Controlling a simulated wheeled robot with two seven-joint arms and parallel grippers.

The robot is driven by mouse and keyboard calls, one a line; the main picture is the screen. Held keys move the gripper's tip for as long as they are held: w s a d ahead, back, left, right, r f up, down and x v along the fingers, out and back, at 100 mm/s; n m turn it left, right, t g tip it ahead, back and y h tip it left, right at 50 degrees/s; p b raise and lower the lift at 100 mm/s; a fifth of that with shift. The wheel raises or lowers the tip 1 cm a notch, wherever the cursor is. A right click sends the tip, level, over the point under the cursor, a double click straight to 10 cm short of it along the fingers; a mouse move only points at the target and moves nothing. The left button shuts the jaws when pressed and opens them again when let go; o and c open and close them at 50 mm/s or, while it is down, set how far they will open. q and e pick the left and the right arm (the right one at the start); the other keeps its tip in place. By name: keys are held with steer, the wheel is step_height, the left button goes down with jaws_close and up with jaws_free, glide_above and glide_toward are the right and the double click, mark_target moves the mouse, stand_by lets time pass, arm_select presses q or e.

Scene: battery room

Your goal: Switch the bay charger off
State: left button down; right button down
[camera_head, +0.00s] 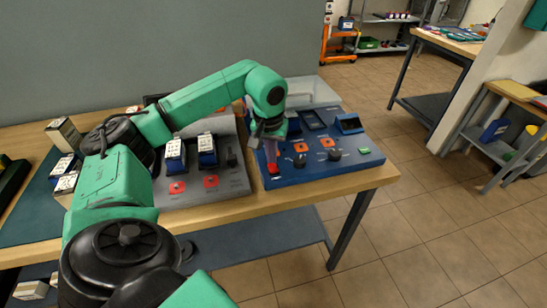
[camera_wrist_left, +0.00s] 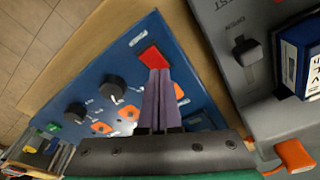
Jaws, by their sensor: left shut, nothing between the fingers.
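The blue charger unit (camera_head: 318,171) sits at the right end of the wooden table. A red button (camera_head: 273,168) is at its left front corner, and a green button (camera_head: 364,151) is at its right side. Two black knobs (camera_head: 299,160) lie between them. My left gripper (camera_head: 271,160) is shut and empty, pointing down at the red button. In the left wrist view its purple fingertips (camera_wrist_left: 158,75) overlap the edge of the red button (camera_wrist_left: 152,57); I cannot tell whether they touch it. My right gripper is not in view.
A grey charger unit (camera_head: 205,190) with upright batteries (camera_head: 207,150) stands just left of the blue one. More boxed batteries (camera_head: 64,134) are at the table's left. Open tiled floor lies to the right.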

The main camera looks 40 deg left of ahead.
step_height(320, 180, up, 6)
steer(key=p, duration=0.5)
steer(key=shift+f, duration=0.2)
